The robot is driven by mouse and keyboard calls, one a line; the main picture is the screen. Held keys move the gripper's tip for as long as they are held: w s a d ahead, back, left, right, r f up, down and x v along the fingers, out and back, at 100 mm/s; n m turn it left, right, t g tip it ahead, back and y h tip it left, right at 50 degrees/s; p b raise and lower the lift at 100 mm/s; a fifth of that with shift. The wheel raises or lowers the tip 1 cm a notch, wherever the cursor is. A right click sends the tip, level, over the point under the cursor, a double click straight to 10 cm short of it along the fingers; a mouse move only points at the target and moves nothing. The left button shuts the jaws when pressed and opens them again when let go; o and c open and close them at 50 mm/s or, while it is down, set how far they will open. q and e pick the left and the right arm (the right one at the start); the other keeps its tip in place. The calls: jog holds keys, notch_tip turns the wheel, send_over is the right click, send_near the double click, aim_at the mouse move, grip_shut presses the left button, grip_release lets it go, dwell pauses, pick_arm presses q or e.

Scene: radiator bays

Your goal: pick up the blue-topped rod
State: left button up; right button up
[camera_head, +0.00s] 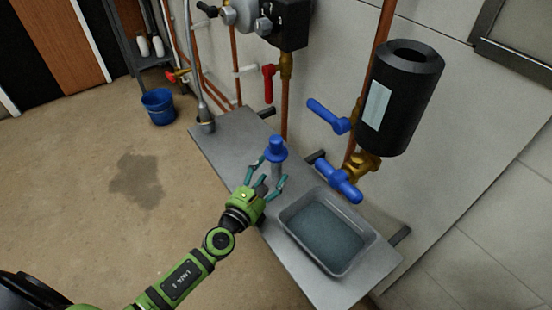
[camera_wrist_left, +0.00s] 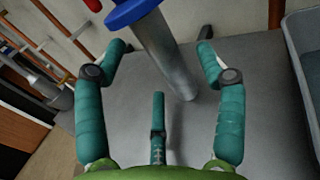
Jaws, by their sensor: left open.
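The blue-topped rod (camera_head: 276,150) stands upright on the grey shelf, with a grey shaft under a blue top. In the left wrist view its grey shaft (camera_wrist_left: 168,55) stands just ahead of the fingers, and part of its blue flange shows at the top edge. My left gripper (camera_head: 268,173) is open at the rod. In the left wrist view the fingers of my left gripper (camera_wrist_left: 162,62) are spread, one on each side of the shaft, with no clear contact. The third finger is below and apart from the shaft. My right gripper is not in view.
The grey shelf (camera_head: 230,140) also bears a grey tray (camera_head: 322,232) of liquid to the right of the rod. Blue-handled valves (camera_head: 338,180) and a black cylinder (camera_head: 400,95) are on the wall behind. A blue bucket (camera_head: 158,106) stands on the floor at left.

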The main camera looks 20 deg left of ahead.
aim_at(274, 166)
pick_arm(q)
jog(key=w, duration=0.3)
jog(key=shift+w+d, duration=0.25)
jog(key=shift+d, duration=0.15)
jog(key=shift+c, duration=0.4)
jog(key=shift+r, duration=0.1)
grip_shut()
